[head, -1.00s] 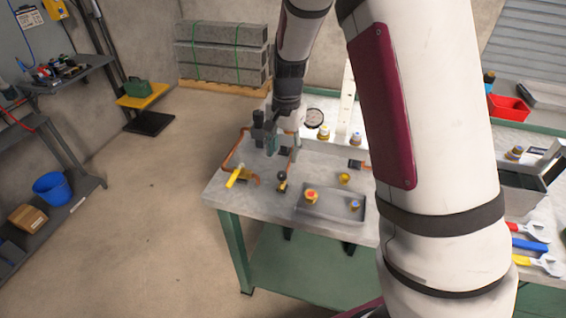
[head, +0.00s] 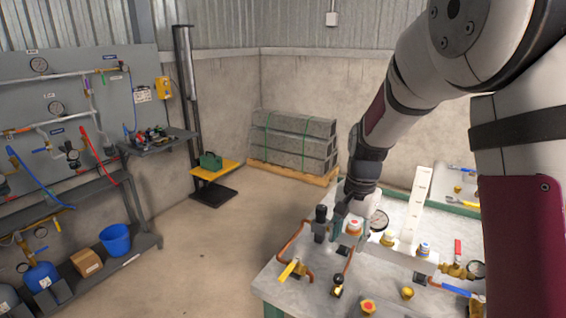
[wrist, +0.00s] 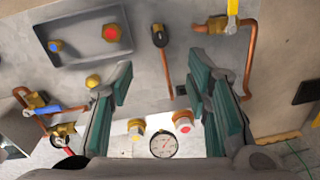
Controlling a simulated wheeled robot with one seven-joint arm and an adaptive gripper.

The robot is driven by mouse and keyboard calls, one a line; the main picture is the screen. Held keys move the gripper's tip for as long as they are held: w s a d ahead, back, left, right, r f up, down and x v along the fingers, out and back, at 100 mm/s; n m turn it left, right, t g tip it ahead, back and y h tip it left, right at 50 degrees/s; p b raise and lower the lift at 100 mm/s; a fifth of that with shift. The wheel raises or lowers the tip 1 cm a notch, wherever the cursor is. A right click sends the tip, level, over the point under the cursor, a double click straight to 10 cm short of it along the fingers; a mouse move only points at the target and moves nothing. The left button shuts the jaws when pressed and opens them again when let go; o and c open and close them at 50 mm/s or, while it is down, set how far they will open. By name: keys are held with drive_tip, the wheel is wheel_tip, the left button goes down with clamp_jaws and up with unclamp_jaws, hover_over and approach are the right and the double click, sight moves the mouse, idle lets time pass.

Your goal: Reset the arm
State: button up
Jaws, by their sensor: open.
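My gripper (head: 340,222) is over the workbench (head: 300,290), close by a red-capped fitting (head: 354,226) in the head view. In the wrist view its two green-padded fingers (wrist: 165,85) are spread apart with nothing between them. The red-capped fitting (wrist: 183,122), a yellow-capped fitting (wrist: 136,127) and a round gauge (wrist: 163,146) show low in the wrist view, beyond the gap. My arm reaches in from the right of the head view, bent, and hides part of the bench.
A copper pipe with a yellow handle (head: 288,270) lies at the bench's left. The wrist view shows a grey tray (wrist: 85,45) with capped fittings. Concrete blocks (head: 290,140) stand behind on a pallet. A shelf and gauge panel (head: 60,80) stand left. The floor between is clear.

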drive_tip(key=s+r+n+t, duration=0.2)
drive_tip(key=s+r+n, duration=0.3)
drive_tip(key=s+r, duration=0.8)
drive_tip(key=s+r+n+t, duration=0.2)
drive_tip(key=s+n, duration=0.2)
drive_tip(key=s, duration=0.9)
drive_tip(key=shift+a+t, duration=0.3)
drive_tip(key=shift+c, duration=0.3)
